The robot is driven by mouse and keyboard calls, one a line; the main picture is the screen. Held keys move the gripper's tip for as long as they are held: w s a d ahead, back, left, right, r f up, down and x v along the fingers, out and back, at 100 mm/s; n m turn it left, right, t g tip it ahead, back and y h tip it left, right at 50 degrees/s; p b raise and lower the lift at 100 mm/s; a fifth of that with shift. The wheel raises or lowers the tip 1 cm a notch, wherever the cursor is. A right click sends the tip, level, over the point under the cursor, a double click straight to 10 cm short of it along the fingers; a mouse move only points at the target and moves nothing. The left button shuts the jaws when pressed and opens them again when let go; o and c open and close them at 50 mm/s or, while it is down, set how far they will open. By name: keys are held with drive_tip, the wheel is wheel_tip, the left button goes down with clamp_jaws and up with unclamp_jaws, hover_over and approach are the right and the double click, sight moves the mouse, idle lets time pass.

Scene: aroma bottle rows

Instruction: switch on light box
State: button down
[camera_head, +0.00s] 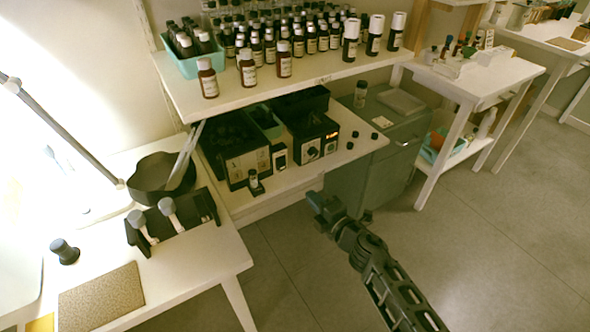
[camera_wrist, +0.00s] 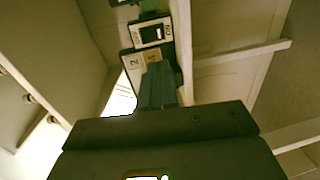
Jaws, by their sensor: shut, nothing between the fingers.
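A switch panel (camera_wrist: 152,33) shows in the wrist view, with a black rocker in a pale frame and lettering beside it. A small black-and-white switch unit (camera_head: 279,156) stands between two black boxes on the lower shelf in the head view; I cannot tell for sure that it is the same one. No thing is clearly marked as the light box. My gripper (camera_head: 322,204) is in front of the shelf, to the right of and below the switch unit. In the wrist view its fingers (camera_wrist: 158,72) are shut and empty, just below the switch panel in the picture.
A black box with an orange light (camera_head: 315,140) and another black box (camera_head: 235,150) stand on the lower shelf (camera_head: 350,151). Bottles (camera_head: 284,60) crowd the upper shelf. A side table (camera_head: 200,255) is at left; open floor lies at right.

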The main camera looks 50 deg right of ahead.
sight(283, 169)
drive_tip(key=shift+w, duration=0.1)
drive_tip(key=b+x, duration=0.3)
drive_tip(key=x, duration=1)
drive_tip(key=shift+w+f, duration=0.1)
drive_tip(key=shift+w, duration=0.25)
drive_tip(key=shift+d+f+b, duration=0.1)
drive_tip(key=shift+b, duration=0.3)
drive_tip(key=shift+w+f+b, duration=0.15)
drive_tip(key=shift+f+b, duration=0.15)
drive_tip(key=shift+b, duration=0.75)
drive_tip(key=shift+r+p, duration=0.35)
drive_tip(key=shift+f, duration=0.1)
